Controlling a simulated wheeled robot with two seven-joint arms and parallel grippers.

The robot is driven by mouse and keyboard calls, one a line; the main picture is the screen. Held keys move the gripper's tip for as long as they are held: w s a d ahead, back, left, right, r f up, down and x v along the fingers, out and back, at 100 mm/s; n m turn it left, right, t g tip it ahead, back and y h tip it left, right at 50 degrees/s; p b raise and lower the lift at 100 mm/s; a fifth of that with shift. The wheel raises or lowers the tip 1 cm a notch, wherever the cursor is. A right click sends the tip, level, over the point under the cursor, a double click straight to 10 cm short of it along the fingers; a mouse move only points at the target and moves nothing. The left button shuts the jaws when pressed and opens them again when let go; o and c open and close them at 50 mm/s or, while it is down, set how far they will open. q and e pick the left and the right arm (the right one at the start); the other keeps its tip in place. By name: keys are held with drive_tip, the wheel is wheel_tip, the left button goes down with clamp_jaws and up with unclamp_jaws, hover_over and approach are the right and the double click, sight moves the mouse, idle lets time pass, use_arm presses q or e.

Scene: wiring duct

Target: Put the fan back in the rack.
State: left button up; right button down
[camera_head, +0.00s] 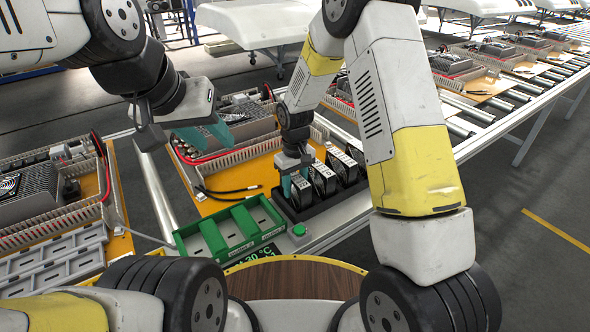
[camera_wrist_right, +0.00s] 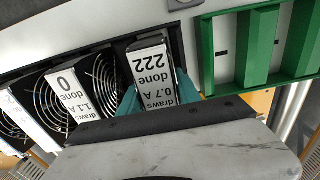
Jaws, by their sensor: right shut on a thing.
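The black rack (camera_head: 318,206) stands on the ledge at the middle, right of a green tray. Several black fans with white labels stand in it, such as the fan (camera_head: 322,178) beside my gripper. My right gripper (camera_head: 293,188) is over the rack's left end, shut on a fan (camera_wrist_right: 152,85). Its label reads "222 done draws 0.7 A", and teal fingers (camera_wrist_right: 160,98) are on both sides. This fan is at the end slot; I cannot tell whether it is fully seated. A neighbouring fan (camera_wrist_right: 75,92) reads "0 done 1.1 A". My left gripper (camera_head: 205,135) is open and empty, above the wiring panel.
The green tray (camera_head: 180,240) has empty compartments. A green button (camera_head: 298,230) and a temperature display (camera_head: 262,254) are at the front ledge. Black cables (camera_head: 225,191) lie on the orange panel behind the tray. More panels stand along the roller conveyor (camera_head: 480,112).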

drive_tip(key=c, duration=0.8)
unclamp_jaws()
drive_tip(key=shift+f, duration=0.1)
drive_tip(key=shift+c, duration=0.2)
wheel_tip(320, 180, up, 12)
drive_tip(key=s+d+r+m+t+y, duration=0.1)
drive_tip(key=s+d+r, duration=0.3)
drive_tip(key=r, duration=0.3)
drive_tip(key=s+d+r+m+t+y, duration=0.1)
drive_tip(key=s+d+r+m+t, duration=0.1)
drive_tip(key=s+d+r, duration=0.35)
drive_tip(key=s+d+r+m+t, duration=0.1)
drive_tip(key=s+d+r, duration=0.1)
drive_tip(key=s, duration=0.4)
drive_tip(key=s+d+r+m+t, duration=0.2)
drive_tip(key=s+r, duration=0.3)
drive_tip(key=s, duration=0.1)
drive_tip(key=shift+s+d, duration=0.35)
